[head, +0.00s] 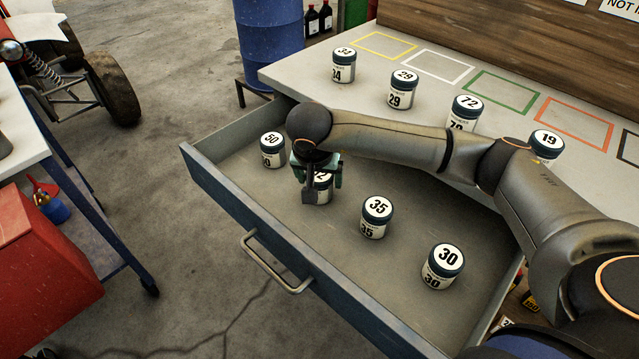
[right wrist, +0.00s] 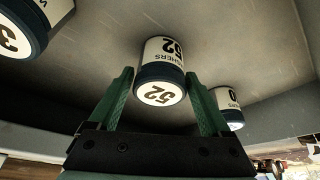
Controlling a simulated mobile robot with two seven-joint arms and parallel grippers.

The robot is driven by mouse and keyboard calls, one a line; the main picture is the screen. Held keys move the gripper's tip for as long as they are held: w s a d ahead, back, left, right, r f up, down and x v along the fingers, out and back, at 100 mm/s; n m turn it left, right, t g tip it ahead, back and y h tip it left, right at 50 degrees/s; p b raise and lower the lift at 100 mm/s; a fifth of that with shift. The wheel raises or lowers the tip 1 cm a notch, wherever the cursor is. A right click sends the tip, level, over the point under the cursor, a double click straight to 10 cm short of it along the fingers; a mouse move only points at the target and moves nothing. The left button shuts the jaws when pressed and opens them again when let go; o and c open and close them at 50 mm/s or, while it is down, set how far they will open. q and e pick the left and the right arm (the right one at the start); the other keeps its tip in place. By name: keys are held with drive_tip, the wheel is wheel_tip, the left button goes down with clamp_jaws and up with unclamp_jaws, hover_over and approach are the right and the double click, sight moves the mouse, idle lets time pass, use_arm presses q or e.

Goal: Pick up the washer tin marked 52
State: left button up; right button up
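The washer tin marked 52 (head: 322,191) stands in the open drawer, a white tin with a dark lid. Its label reads 52 in the right wrist view (right wrist: 161,72); in the head view my gripper partly covers it. My right gripper (head: 317,178) is above and around this tin. In the right wrist view its green fingers (right wrist: 160,78) are spread apart, with the tin between and just beyond their tips and gaps on both sides. My left gripper is not in view.
In the drawer (head: 232,208) also stand tins marked 50 (head: 272,151), 35 (head: 376,217) and 30 (head: 442,267). Free drawer floor separates the tins.

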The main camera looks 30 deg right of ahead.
drive_tip(key=c, duration=1.1)
drive_tip(key=shift+r, duration=0.15)
